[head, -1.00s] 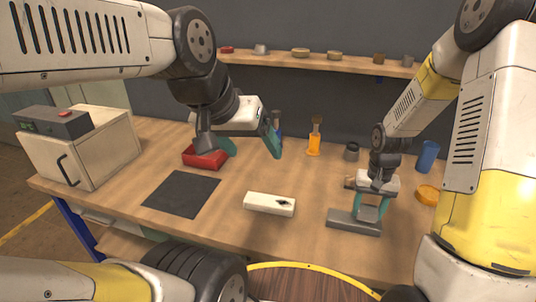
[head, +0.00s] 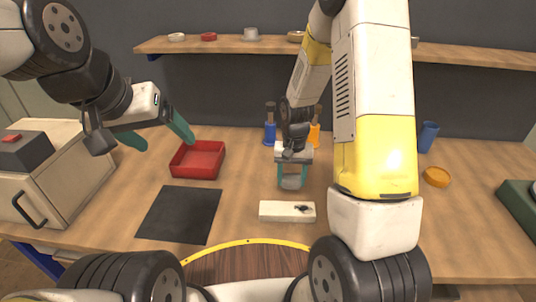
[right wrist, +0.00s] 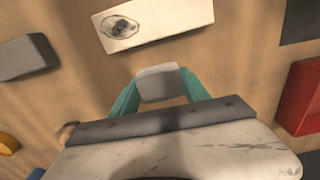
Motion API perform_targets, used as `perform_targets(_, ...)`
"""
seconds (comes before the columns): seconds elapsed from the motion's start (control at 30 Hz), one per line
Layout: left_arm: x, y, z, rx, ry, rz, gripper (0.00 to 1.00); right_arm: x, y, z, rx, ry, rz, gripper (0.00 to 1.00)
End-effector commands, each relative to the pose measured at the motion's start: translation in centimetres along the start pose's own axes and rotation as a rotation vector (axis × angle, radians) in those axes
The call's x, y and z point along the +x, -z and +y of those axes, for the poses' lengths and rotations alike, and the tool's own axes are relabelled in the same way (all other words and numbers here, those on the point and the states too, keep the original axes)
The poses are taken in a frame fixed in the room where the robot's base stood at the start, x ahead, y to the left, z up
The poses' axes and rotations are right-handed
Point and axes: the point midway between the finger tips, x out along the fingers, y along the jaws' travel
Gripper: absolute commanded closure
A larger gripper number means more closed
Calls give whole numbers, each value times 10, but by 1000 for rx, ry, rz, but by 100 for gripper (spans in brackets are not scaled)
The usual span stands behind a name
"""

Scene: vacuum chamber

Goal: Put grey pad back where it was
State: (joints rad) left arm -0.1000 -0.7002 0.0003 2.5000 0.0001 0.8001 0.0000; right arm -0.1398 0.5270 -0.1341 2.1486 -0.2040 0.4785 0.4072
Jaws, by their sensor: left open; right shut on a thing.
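The grey pad (right wrist: 158,83) is a small light-grey block between the teal fingers of my right gripper (right wrist: 155,90) in the right wrist view. The white block also shows in the right wrist view (right wrist: 165,20), apart from the pad. My left gripper (head: 160,136) is open and empty, raised left of the red tray (head: 197,160). A grey slab (right wrist: 26,57) shows in the right wrist view; my right arm hides it in the head view.
A dark mat (head: 180,214) lies at front left, beside a cabinet (head: 55,185). Blue (head: 270,127) and orange (head: 315,130) tools stand behind my right gripper. An orange dish (head: 437,176) and blue cup (head: 428,137) are at right. Bare table lies between mat and white block.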

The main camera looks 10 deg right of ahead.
Motion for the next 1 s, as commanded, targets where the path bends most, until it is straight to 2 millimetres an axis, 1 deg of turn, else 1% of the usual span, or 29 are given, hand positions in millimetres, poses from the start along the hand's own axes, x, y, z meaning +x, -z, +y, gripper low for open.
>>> perform_targets(0.03,0,0,0,0,0,0,22,2,14,-6,-1,1,0,84)
perform_targets(0.2,0,0,0,0,0,0,22,7,56,-24,-1,0,0,84)
perform_targets(0.3,0,0,0,0,0,0,22,9,77,-32,-1,0,0,84)
perform_targets(0.4,0,0,0,0,0,0,22,10,91,-38,-1,0,0,84)
perform_targets(0.67,0,0,0,0,0,0,22,12,109,-46,-1,1,0,84)
perform_targets(0.83,0,0,0,0,0,0,22,40,106,-46,-1,-1,-5,84)
perform_targets(0.9,0,0,0,0,0,0,22,46,107,-46,-1,0,-2,84)
perform_targets(1.0,0,0,0,0,0,0,22,47,108,-46,-1,0,-1,84)
